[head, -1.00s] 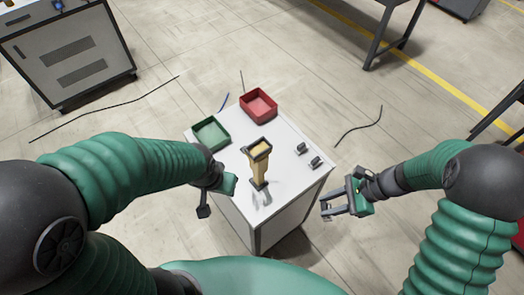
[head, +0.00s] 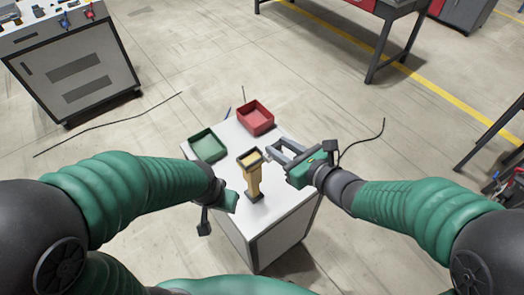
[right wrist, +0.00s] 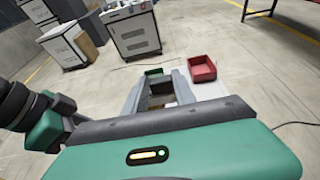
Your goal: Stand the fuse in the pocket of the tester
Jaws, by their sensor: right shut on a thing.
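A tan stand with a dark-rimmed, open square top (head: 250,160) rises from the white cabinet; I cannot tell for sure that it is the tester. My right gripper (head: 268,152) is just right of that top, above the cabinet, its fingers pointing left. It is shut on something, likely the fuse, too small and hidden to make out. In the right wrist view its fingers (right wrist: 163,92) reach forward with brown and dark surfaces showing between them. My left gripper (head: 214,212) hangs at the cabinet's left edge, its fingers not clear.
A green bin (head: 208,146) and a red bin (head: 256,118) stand at the back of the white cabinet top (head: 228,172). A dark cable (head: 370,143) lies on the floor at right. A grey cabinet (head: 80,75) stands far left.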

